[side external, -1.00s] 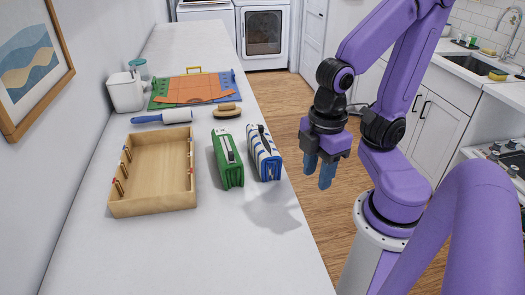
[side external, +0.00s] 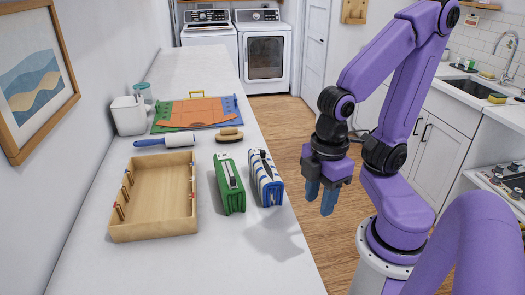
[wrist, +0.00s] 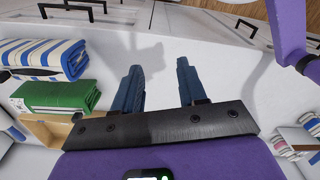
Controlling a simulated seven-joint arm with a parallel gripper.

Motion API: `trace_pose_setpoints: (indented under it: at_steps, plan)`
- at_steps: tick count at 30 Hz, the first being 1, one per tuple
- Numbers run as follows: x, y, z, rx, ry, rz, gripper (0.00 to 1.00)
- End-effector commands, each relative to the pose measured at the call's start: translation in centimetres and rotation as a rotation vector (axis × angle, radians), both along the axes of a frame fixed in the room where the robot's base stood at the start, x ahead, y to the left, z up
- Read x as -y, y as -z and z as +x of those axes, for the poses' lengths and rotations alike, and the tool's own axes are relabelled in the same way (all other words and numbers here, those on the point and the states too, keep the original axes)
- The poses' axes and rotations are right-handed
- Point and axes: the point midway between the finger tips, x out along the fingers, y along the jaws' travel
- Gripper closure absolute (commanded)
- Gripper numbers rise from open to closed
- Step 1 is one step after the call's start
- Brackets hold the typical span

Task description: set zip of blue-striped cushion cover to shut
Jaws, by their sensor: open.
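The blue-striped cushion cover (side external: 266,180) stands upright on the white counter, right of a green cover (side external: 230,184). A dark strip with a pull shows along its top; I cannot tell how far the zip is drawn. My gripper (side external: 321,199) is open and empty, to the right of the striped cover, apart from it and beyond the counter's edge. In the wrist view, my two blue fingers (wrist: 158,88) are spread with nothing between them. The striped cover (wrist: 45,57) and the green cover (wrist: 55,96) show at the left there.
A shallow wooden tray (side external: 153,232) with pegs lies left of the covers. Behind are a lint roller (side external: 168,141), a brush (side external: 229,134), a folded coloured mat (side external: 200,111) and a white bin (side external: 128,115). The front of the counter (side external: 200,272) is clear.

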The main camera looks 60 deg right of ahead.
Motion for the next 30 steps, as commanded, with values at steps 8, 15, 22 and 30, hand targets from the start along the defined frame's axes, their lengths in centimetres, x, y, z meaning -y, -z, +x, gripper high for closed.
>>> trace_pose_setpoints:
  at_steps: [8,15,22,30]
  plan:
    - [0.5,0.3,0.8,-0.034,0.083,-0.028,0.57]
    - [2.3,1.4,3.4,-0.177,0.389,-0.110,0.57]
    - [4.1,2.2,5.4,-0.351,0.700,-0.157,0.57]
    - [6.2,2.9,7.6,-0.580,1.055,-0.162,0.57]
